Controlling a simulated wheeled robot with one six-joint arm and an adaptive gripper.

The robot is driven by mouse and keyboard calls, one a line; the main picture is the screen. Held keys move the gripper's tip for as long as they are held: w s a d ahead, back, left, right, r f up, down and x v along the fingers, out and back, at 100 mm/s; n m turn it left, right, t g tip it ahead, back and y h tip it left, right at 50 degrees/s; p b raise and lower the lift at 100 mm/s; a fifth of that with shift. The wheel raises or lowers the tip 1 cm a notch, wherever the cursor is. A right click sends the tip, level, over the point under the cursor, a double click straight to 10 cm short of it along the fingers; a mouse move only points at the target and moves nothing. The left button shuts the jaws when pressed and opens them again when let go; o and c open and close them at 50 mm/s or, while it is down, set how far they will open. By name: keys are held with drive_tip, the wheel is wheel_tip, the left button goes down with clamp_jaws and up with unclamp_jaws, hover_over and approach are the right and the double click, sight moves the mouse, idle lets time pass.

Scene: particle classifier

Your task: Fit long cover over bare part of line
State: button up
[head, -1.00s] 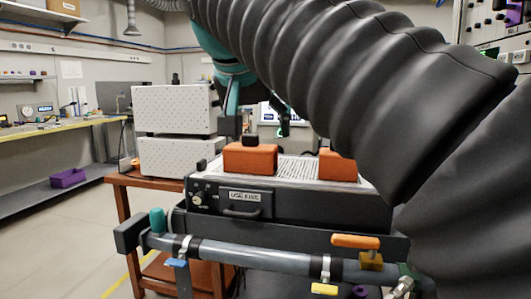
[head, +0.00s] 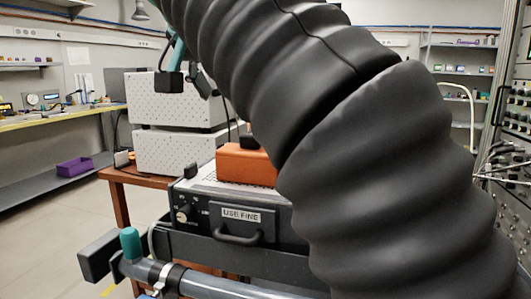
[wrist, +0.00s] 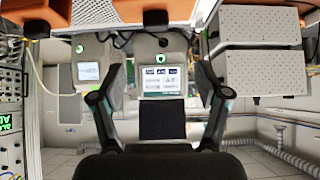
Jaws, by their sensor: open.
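An orange block (head: 246,164) with a black knob lies on the ribbed top of the dark machine labelled "USE FINE" (head: 240,218). Its right part is hidden behind my arm. In the wrist view, which looks upside down, an orange block (wrist: 155,10) with a black knob and part of another (wrist: 20,9) show at the top edge. I cannot tell which is the long cover. The grey pipe line (head: 200,285) runs along the machine's front, mostly hidden; its bare part cannot be made out. My gripper (wrist: 158,98) is open and empty, apart from the blocks.
Two stacked white perforated boxes (head: 178,101) stand behind the machine, near my gripper. A teal-capped post (head: 130,240) and a dark end block (head: 98,256) are at the pipe's left end. Open floor lies to the left. My ribbed arm sleeve hides the right-centre.

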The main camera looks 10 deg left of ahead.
sight(250, 135)
drive_tip(key=b+x, duration=0.2)
drive_tip(key=x, duration=0.6)
drive_tip(key=shift+f, duration=0.15)
drive_tip(key=x, duration=0.1)
drive_tip(key=b+x, duration=0.1)
drive_tip(key=x, duration=0.2)
drive_tip(key=shift+d+f, duration=0.35)
drive_tip(key=shift+w+f, duration=0.25)
drive_tip(key=c, duration=1.3)
